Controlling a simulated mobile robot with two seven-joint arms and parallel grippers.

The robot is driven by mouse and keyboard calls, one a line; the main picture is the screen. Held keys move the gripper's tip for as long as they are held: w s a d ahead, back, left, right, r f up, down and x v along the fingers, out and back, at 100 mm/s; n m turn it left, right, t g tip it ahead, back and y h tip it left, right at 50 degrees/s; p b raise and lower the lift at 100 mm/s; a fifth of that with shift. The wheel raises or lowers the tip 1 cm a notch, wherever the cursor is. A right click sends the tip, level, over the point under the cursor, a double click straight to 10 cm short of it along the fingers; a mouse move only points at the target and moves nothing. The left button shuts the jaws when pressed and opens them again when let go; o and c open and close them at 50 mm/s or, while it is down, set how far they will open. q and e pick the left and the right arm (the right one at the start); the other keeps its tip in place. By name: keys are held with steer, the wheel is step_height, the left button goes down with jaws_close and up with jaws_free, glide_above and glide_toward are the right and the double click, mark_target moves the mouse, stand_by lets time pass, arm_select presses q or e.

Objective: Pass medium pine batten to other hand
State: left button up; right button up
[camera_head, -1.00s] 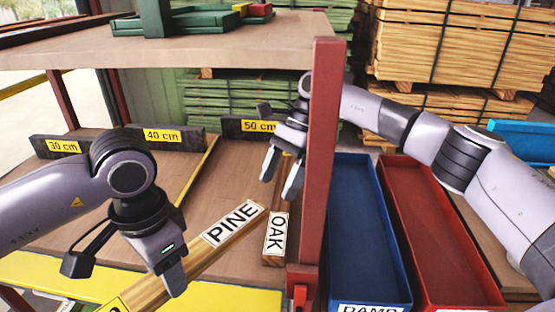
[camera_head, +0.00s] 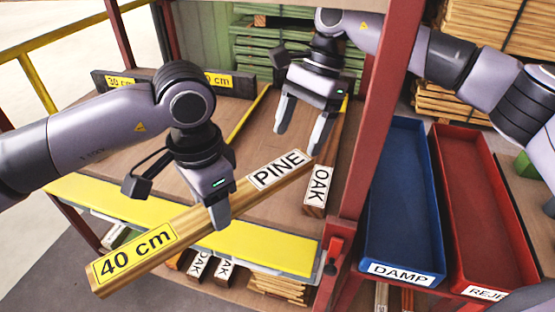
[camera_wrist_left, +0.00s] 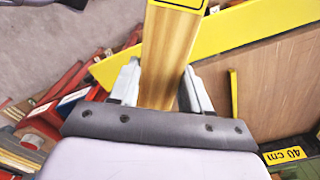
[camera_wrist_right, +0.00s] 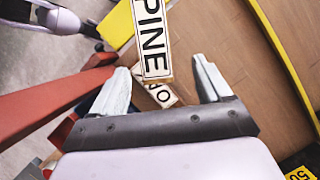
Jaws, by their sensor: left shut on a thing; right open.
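The medium pine batten (camera_head: 205,219) carries a yellow "40 cm" label at its near left end and a white "PINE" label at its far right end. My left gripper (camera_head: 217,218) is shut on its middle, and the left wrist view shows the batten (camera_wrist_left: 168,60) between both fingers (camera_wrist_left: 160,88). My right gripper (camera_head: 298,138) is open and empty, just above the PINE end. In the right wrist view the PINE end (camera_wrist_right: 152,40) lies ahead of the open fingers (camera_wrist_right: 165,85), not between them.
An oak batten (camera_head: 317,188) lies on the shelf (camera_head: 130,137) beside the PINE end. A red post (camera_head: 385,110) stands right of my right gripper. Blue DAMP (camera_head: 405,205) and red (camera_head: 475,215) trays are further right. A yellow shelf edge (camera_head: 262,243) runs below the batten.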

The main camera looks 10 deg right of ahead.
mark_target(274, 168)
steer(key=s+a, duration=0.1)
steer(key=a, duration=0.2)
steer(key=shift+s+a, duration=0.1)
steer(key=shift+s, duration=0.3)
steer(key=x, duration=0.3)
steer(key=shift+a+f, duration=0.1)
steer(key=shift+f, duration=0.25)
steer(key=shift+s+a+f, duration=0.15)
steer(key=shift+a+f, duration=0.1)
steer(key=shift+f, duration=0.35)
steer(key=c, duration=1.2)
arm_select(q)
steer(key=o, duration=1.3)
arm_select(e)
steer(key=shift+r, duration=0.1)
steer(key=shift+c, duration=0.6)
arm_select(q)
steer(key=shift+r, duration=0.15)
